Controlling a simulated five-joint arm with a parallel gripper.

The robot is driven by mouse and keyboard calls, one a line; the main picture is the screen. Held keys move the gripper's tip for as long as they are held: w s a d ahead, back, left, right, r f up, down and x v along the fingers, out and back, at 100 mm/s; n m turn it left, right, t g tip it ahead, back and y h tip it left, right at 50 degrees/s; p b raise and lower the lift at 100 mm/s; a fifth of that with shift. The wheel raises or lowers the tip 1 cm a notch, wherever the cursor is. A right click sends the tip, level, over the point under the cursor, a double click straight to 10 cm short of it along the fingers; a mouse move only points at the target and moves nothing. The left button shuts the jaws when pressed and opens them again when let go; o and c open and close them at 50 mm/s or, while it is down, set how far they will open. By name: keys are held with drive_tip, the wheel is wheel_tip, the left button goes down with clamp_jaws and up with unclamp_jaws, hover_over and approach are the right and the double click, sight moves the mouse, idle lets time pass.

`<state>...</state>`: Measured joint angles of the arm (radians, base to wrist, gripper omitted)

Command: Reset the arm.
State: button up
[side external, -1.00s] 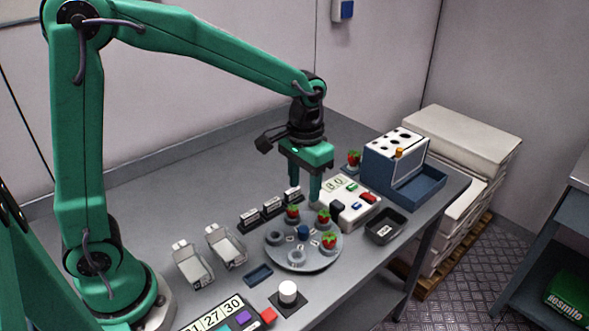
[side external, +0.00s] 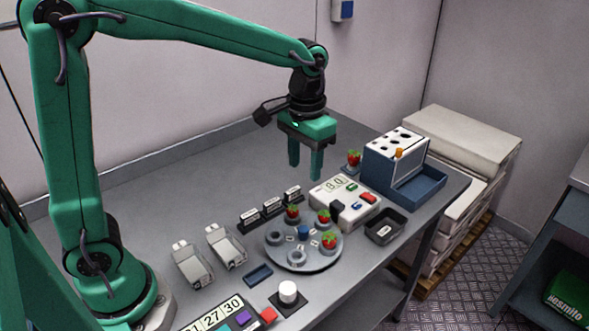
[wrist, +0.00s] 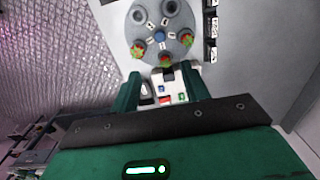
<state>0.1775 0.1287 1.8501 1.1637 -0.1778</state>
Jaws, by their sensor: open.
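My green arm reaches over the table from the left in the side view. My gripper (side external: 304,170) points down with its two fingers apart and nothing between them. It hangs in the air above the table, behind the white device with buttons (side external: 345,202). In the wrist view my gripper (wrist: 166,88) is also open and empty, with the white device (wrist: 166,90) showing between and beyond the fingers.
A round grey rack (side external: 290,262) holds several strawberries. A blue box with a holed white top (side external: 395,165) stands at the right, a strawberry (side external: 353,159) beside it. A black tray (side external: 385,228), small label blocks (side external: 271,208) and two clear holders (side external: 193,265) stand nearby. The back left table is clear.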

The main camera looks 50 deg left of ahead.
drive_tip(key=shift+r, duration=0.15)
drive_tip(key=s+a+r+t, duration=0.1)
drive_tip(key=s+a+t, duration=0.1)
drive_tip(key=s, duration=0.6)
drive_tip(key=s+a+r+t, duration=0.2)
drive_tip(key=s+a, duration=0.3)
drive_tip(key=s, duration=0.3)
drive_tip(key=shift+s+t, duration=0.3)
drive_tip(key=shift+t, duration=0.5)
drive_tip(key=shift+r, duration=0.1)
